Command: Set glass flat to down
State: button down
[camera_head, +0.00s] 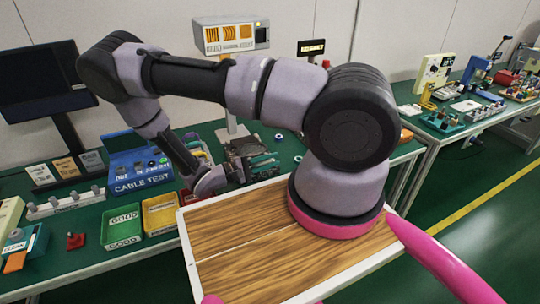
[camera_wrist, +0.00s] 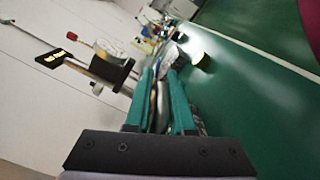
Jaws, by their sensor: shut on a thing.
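My gripper (camera_wrist: 165,80) has its two teal fingers closed on a thin grey piece (camera_wrist: 157,108), seen nearly edge-on between them. It looks like the glass flat, but most of it is hidden by the fingers. In the head view my gripper (camera_head: 263,161) is small, low over the green bench, beside a dark apparatus (camera_head: 243,147). The held piece cannot be made out there, and I cannot tell whether it touches anything. No "down" mark or setting can be read in either view.
A blue cable-test box (camera_head: 138,165), a green bin (camera_head: 122,228) and a yellow bin (camera_head: 158,214) stand left of my gripper. A display unit (camera_head: 231,36) on a post rises behind.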

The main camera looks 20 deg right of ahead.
jog(key=shift+w+f, duration=0.1)
jog(key=shift+f, duration=0.05)
jog(key=c, duration=0.8)
grip_release()
jog(key=shift+c, duration=0.2)
jog(key=shift+a, duration=0.1)
